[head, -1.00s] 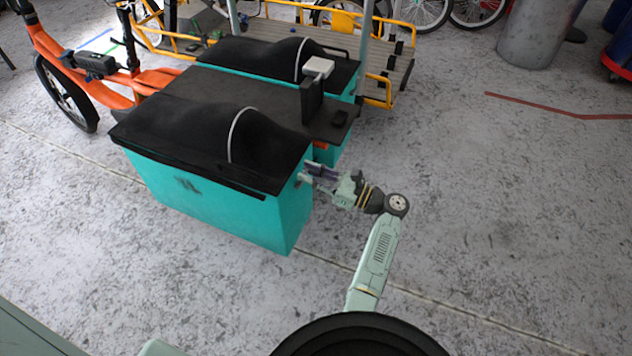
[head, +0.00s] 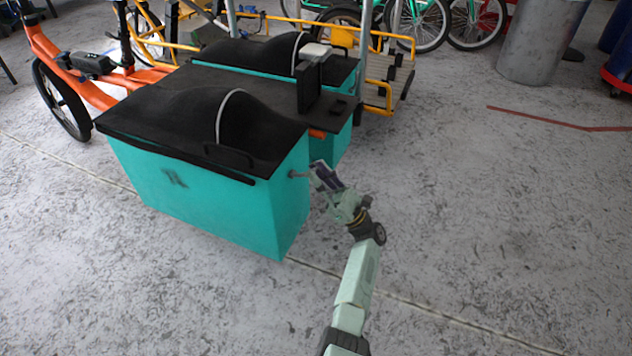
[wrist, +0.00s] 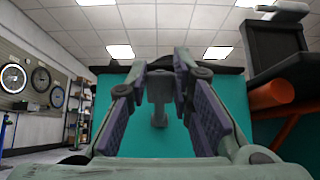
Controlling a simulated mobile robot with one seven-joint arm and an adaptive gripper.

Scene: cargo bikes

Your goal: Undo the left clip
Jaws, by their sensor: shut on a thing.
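The grey clip (wrist: 159,88) sits on the rear face of the near teal box (head: 215,215), in front of the teal panel in the wrist view. A short grey stem shows below it. In the head view a small grey piece (head: 298,174) reaches from the box toward my fingers. My gripper (head: 318,172) is at the box's upper rear side, tilted up and left. In the wrist view my gripper (wrist: 160,75) has its fingertips closed around the top of the clip, shut on it. Whether the clip is fastened is not clear.
A black cover (head: 150,115) with a pale band lies over the near box. A second teal box stands behind it. The orange bike frame (head: 95,92) is at the left, and a yellow-framed wooden cargo bed (head: 375,75) behind. Grey floor (head: 480,220) at the right is clear.

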